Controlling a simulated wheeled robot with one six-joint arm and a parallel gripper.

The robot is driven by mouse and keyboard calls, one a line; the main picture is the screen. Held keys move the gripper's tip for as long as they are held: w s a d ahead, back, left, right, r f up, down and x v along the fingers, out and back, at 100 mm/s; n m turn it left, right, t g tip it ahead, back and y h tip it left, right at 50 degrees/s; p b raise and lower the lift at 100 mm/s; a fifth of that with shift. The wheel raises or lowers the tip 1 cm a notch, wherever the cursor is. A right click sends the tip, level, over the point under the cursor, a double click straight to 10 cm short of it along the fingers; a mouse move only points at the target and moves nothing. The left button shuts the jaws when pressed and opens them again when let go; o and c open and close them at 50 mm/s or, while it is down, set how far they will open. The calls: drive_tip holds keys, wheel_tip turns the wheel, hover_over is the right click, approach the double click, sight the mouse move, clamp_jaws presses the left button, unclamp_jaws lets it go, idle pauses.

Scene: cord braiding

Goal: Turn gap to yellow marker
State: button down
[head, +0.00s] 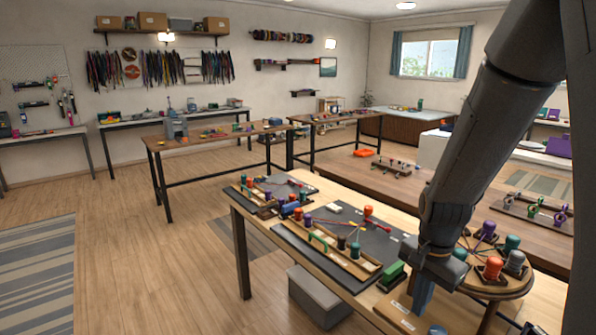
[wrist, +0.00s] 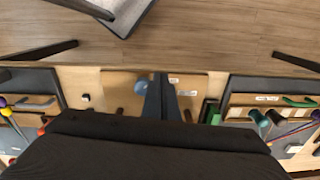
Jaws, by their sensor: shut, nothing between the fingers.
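My gripper (head: 424,308) points down at the right front of the near table, and its fingers are shut and empty. In the wrist view its two dark fingers (wrist: 160,78) stand close together above pale wooden boards. A round wooden braiding disc (head: 527,288) with orange, green, purple and grey bobbins stands to the right of my gripper in the head view; my arm hides part of it. I cannot make out a yellow marker or the gap on the disc. A blue rounded knob (wrist: 141,85) lies just left of the fingers in the wrist view.
A labelled wooden board (head: 395,312) lies under my gripper. A green block (head: 392,274) stands close to its left. A dark mat (head: 290,240) holds a wooden rack with bobbins and cords. A grey box (head: 318,297) is on the floor. Open floor lies left of the table.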

drive_tip(key=shift+w+d+f+m+b, duration=0.4)
drive_tip(key=shift+d+f+m+b, duration=0.4)
drive_tip(key=shift+f, duration=0.7)
drive_tip(key=shift+w+d+f+m+b, duration=0.35)
drive_tip(key=shift+d+f+m+b, duration=0.35)
drive_tip(key=shift+f, duration=0.8)
drive_tip(key=shift+w+d+f+m+b, duration=0.5)
drive_tip(key=shift+f+m+b, duration=0.4)
drive_tip(key=shift+f, duration=0.6)
drive_tip(key=shift+s+d+p, duration=0.1)
drive_tip(key=shift+s+p, duration=0.85)
drive_tip(key=shift+p, duration=0.35)
drive_tip(key=shift+s+d+p, duration=0.25)
drive_tip(key=shift+s+p, duration=0.35)
drive_tip(key=shift+p, duration=0.1)
drive_tip(key=shift+s+a, duration=0.1)
drive_tip(key=shift+s+a, duration=0.1)
drive_tip(key=shift+a, duration=0.15)
wheel_tip(320, 180, up, 6)
drive_tip(key=p, duration=0.6)
hover_over(431, 333)
drive_tip(key=s+a, duration=0.1)
drive_tip(key=s, duration=0.1)
drive_tip(key=shift+a, duration=0.2)
drive_tip(key=shift+b, duration=0.3)
